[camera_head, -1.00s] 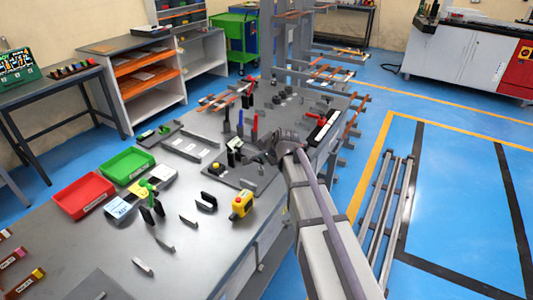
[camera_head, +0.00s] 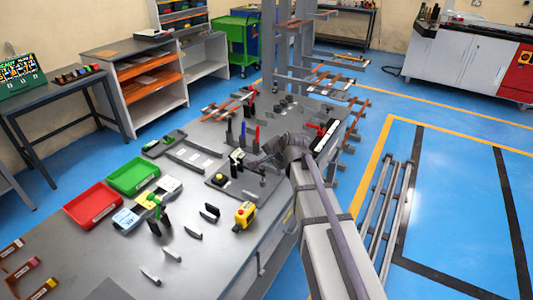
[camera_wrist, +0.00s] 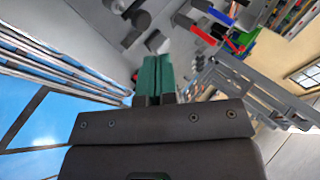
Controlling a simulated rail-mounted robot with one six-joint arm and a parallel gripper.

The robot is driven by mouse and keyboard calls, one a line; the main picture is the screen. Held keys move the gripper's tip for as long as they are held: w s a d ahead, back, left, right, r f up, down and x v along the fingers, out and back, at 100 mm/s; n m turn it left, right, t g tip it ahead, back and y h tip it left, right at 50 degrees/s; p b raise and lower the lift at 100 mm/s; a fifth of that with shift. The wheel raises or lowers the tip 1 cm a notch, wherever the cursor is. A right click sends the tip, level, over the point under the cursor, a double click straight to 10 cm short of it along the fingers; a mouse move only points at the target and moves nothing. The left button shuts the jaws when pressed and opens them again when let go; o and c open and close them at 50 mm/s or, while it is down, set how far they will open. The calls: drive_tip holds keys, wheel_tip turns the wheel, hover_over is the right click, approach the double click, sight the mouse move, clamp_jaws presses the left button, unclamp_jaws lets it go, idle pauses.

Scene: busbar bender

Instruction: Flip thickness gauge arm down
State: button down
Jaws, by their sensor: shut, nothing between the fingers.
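A small upright black-and-white device with a green mark (camera_head: 237,157) stands at the back of a dark base plate (camera_head: 228,190) on the bench. It may be the thickness gauge; its arm is too small to make out in the head view. My gripper (camera_head: 252,162) is just right of this device, above the plate; I cannot tell if they touch. In the wrist view, my gripper's green fingers (camera_wrist: 152,75) are together with nothing between them. Dark rounded parts (camera_wrist: 138,20) show beyond the fingertips, blurred and cut off by the frame edge.
A yellow-black button (camera_head: 218,179) sits on the plate. Blue and red upright handles (camera_head: 256,135) stand behind it.

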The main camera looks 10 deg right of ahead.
drive_tip(key=p+v, duration=0.2)
drive_tip(key=v, duration=0.4)
drive_tip(key=shift+s+d+p, duration=0.2)
drive_tip(key=shift+s+p, duration=0.1)
drive_tip(key=shift+p, duration=0.1)
drive_tip(key=shift+f, duration=0.1)
drive_tip(key=s+a+f+n+g, duration=0.1)
drive_tip(key=s+n+g, duration=0.1)
drive_tip(key=s+n, duration=0.2)
drive_tip(key=s+a+f+n+g+h, duration=0.1)
drive_tip(key=s+a+f+n+g, duration=0.1)
drive_tip(key=s, duration=0.7)
drive_tip(key=s+a+f+n+g+h, duration=0.1)
drive_tip(key=s+f+n+g, duration=0.1)
drive_tip(key=s+n+g, duration=0.2)
drive_tip(key=s+n, duration=0.1)
drive_tip(key=s, duration=0.2)
drive_tip(key=shift+a+n, duration=0.3)
